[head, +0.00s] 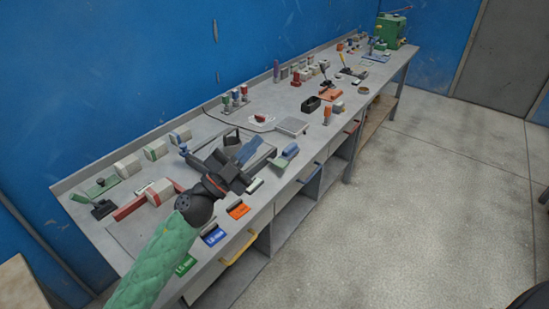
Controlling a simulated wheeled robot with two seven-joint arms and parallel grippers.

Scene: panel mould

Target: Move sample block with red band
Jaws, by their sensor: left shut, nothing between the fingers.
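A pale sample block with a red band (159,192) lies on the left part of the grey workbench (165,225), beside a long red bar. My left gripper (242,172) is shut and empty, to the right of this block, over the front middle of the bench and in front of a dark frame or tray (258,161). My left forearm, in a green sleeve, reaches in from the lower left and hides part of the bench front. My right gripper is not in view.
More pale blocks (127,166) stand along the back edge, some with green bands. Coloured label plates, blue (214,236) and orange (238,209), line the front edge. A green-handled tool (100,188) lies at left.

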